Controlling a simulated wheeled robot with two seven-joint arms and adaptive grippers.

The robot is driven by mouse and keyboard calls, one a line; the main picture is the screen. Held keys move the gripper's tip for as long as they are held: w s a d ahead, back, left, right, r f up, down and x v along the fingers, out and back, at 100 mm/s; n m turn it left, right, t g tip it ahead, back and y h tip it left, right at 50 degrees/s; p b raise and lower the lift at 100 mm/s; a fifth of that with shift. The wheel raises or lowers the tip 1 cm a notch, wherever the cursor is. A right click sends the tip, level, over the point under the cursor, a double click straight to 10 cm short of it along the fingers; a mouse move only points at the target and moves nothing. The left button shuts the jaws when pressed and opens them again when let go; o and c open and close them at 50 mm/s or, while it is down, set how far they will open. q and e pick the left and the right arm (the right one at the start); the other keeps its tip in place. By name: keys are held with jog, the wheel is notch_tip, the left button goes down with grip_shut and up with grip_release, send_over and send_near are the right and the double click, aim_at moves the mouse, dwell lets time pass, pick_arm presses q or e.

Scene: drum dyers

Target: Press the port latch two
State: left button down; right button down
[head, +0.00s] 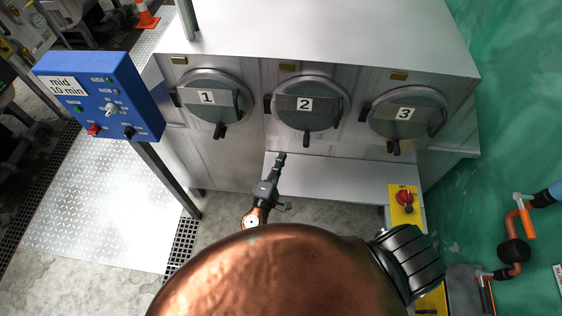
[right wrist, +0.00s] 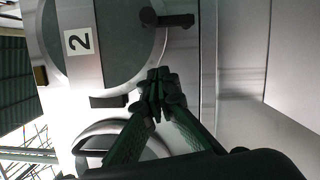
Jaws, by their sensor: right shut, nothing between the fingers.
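Port two (head: 322,117) is a round grey door with a "2" label in the middle of the machine front. Its black latch (head: 306,139) hangs at the door's lower edge. In the right wrist view the latch (right wrist: 172,19) shows at the top, and the "2" label (right wrist: 78,41) at the upper left. My right gripper (head: 281,158) is shut and empty, below and left of the latch, with a gap between them. In the right wrist view its fingertips (right wrist: 157,80) are together. My left gripper is not in view.
Port one (head: 197,80) and port three (head: 384,126) flank port two, each with a black latch. A metal ledge (head: 340,178) runs below. A blue control box (head: 122,78) stands left on a post. A yellow switch box (head: 405,204) is at the right.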

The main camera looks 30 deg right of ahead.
aim_at(306, 145)
jog(key=w+d+r+p, duration=0.1)
jog(key=w+d+p, duration=0.1)
jog(key=d, duration=0.5)
jog(key=shift+d+p, duration=0.25)
jog(key=shift+p, duration=0.65)
